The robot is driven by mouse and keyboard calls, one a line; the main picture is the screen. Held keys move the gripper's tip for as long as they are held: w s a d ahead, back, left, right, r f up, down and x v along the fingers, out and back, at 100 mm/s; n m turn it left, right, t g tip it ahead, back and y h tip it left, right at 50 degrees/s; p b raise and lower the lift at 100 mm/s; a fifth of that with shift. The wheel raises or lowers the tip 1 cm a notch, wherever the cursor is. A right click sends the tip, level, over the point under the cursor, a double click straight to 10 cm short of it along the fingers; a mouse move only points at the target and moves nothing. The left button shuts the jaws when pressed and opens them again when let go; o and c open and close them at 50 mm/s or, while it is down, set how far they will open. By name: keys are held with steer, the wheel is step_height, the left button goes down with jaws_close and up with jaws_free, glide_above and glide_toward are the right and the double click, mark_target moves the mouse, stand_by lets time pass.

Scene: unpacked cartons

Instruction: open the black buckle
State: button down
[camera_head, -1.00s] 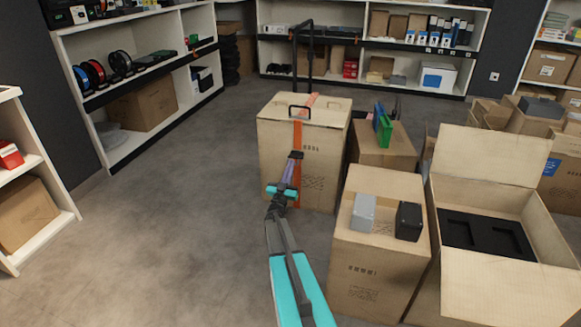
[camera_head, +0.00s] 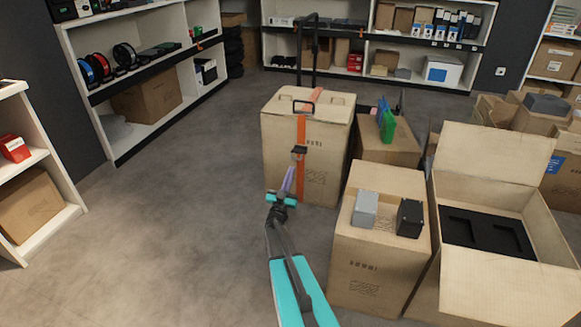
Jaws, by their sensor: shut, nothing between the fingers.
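The black buckle (camera_head: 299,152) sits on an orange strap (camera_head: 302,130) that runs down the front of a tall closed carton (camera_head: 333,150). Whether its halves are joined or apart is too small to tell. My gripper (camera_head: 291,170) is shut and empty, with its narrow purple fingers pointing up toward the buckle. In the picture its tips are just below the buckle; I cannot tell whether they touch it. The strap below the buckle is partly hidden behind my gripper.
A black trolley handle (camera_head: 314,50) rises behind the strapped carton. The floor at left is clear.

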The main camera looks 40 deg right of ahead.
steer(key=shift+s+a+f+p, duration=0.1)
steer(key=shift+a+f+p, duration=0.15)
steer(key=shift+f, duration=0.75)
steer(key=shift+s+a+f+p, duration=0.1)
steer(key=shift+a+f+p, duration=0.1)
steer(key=shift+f, duration=0.75)
steer(key=shift+r, duration=0.1)
